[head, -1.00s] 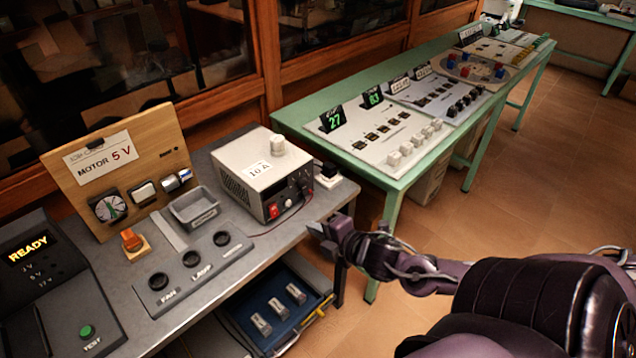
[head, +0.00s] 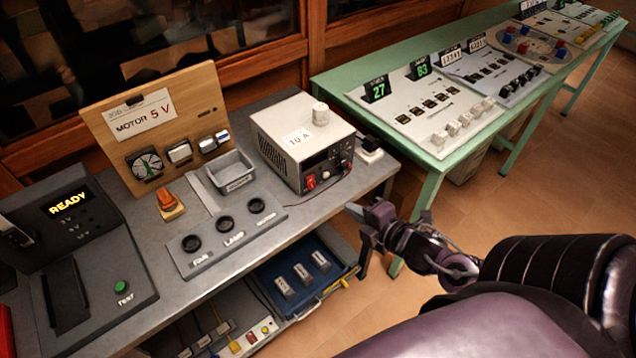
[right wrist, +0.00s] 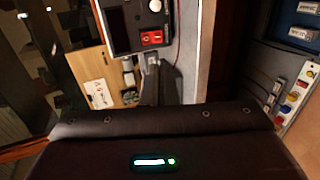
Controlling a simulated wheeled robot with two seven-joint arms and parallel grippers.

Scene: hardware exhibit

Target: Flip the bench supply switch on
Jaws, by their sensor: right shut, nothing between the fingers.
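The bench supply (head: 303,140) is a light grey box with a dark front panel, standing at the right end of the grey bench. Its red rocker switch (head: 311,181) is at the lower left of that front panel. The switch also shows in the right wrist view (right wrist: 152,38). I cannot tell its position. My right gripper (head: 364,211) is shut and empty, off the bench's front edge, to the right of and below the switch and apart from it. My left gripper is not in view.
The grey bench (head: 130,331) also holds a READY console (head: 72,260), a grey bin (head: 232,171), a wooden board (head: 187,108) and a panel of round sockets (head: 228,236). A blue tray (head: 345,268) sits below. A green table (head: 331,84) stands at right.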

